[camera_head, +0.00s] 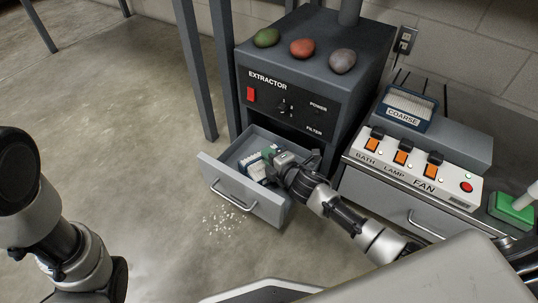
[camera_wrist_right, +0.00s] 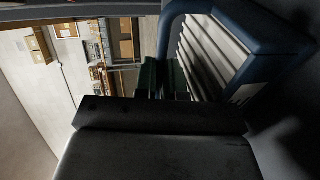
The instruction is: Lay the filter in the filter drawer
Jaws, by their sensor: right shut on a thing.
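The filter drawer (camera_head: 219,178) is pulled out from the front of the grey extractor (camera_head: 296,122). The filter (camera_head: 255,169), with white pleats and a blue frame, is inside the drawer space, tilted. My right gripper (camera_head: 279,163) reaches into the drawer and is shut on the filter, seemingly by its green grip. In the right wrist view the filter's blue frame and pale slats (camera_wrist_right: 215,55) lie close to the fingers, with the green part (camera_wrist_right: 150,76) at them. I cannot tell whether the filter touches the drawer floor. My left gripper is not in view.
A second filter labelled COARSE (camera_head: 408,109) stands on a grey unit at the right, behind a switch panel (camera_head: 413,168). Three stones (camera_head: 302,48) lie on the extractor. Pale crumbs (camera_head: 229,220) lie on the floor before the drawer. The floor at left is mostly free.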

